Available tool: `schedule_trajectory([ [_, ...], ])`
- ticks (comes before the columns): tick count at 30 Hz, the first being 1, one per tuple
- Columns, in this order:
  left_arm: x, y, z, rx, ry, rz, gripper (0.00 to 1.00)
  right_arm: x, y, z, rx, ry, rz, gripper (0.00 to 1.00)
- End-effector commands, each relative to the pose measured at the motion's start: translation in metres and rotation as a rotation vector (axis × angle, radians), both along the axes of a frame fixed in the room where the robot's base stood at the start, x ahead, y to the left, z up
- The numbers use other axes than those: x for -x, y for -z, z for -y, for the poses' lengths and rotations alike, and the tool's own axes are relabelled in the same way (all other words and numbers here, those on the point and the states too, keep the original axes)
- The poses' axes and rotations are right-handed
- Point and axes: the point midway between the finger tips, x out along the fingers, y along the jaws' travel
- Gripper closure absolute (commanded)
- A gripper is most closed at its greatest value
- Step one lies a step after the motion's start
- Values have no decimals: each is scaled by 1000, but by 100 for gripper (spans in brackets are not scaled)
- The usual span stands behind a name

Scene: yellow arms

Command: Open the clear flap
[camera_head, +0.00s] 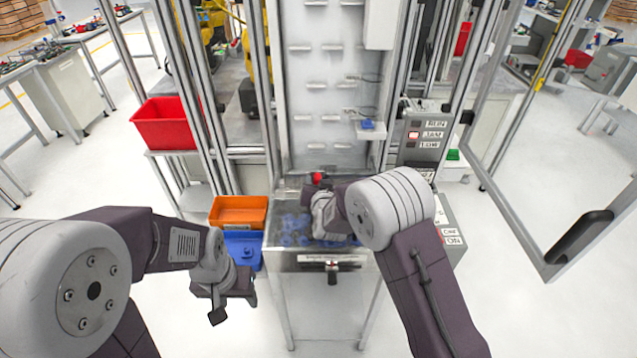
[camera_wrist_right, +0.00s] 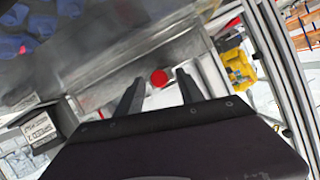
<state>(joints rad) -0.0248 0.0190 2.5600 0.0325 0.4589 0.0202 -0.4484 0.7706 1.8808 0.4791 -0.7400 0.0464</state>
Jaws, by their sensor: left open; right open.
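The clear flap (camera_head: 292,200) seems to be the see-through cover over the bin of blue parts at the middle station. Its edges are hard to make out. A red round knob (camera_wrist_right: 160,77) shows in the right wrist view, just beyond my right gripper (camera_wrist_right: 159,83). Its two dark fingers are apart, with the knob in line with the gap between them. I cannot tell whether they touch it. In the head view the red knob (camera_head: 318,179) shows beside my right wrist, which hides part of the bin. My left gripper (camera_head: 234,303) is open and empty, left of the bin.
An orange bin (camera_head: 238,211) and a blue bin (camera_head: 243,250) stand left of the station. A red crate (camera_head: 163,123) is further left. A control panel (camera_head: 428,135) stands right. An open framed door (camera_head: 560,150) with a black handle (camera_head: 580,237) swings out at right.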

Motion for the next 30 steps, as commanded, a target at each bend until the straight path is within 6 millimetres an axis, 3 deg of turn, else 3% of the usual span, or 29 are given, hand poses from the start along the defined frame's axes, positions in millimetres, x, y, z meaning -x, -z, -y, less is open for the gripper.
schedule_trajectory([
  [2,0,0,0,0,0,0,47,0,0,0,0,0,0,55],
  [6,0,0,0,0,0,0,47,0,0,0,0,0,0,94],
  [7,0,0,0,0,0,0,47,0,0,0,0,0,0,100],
  [30,0,0,0,0,0,0,47,0,0,0,0,0,1,100],
])
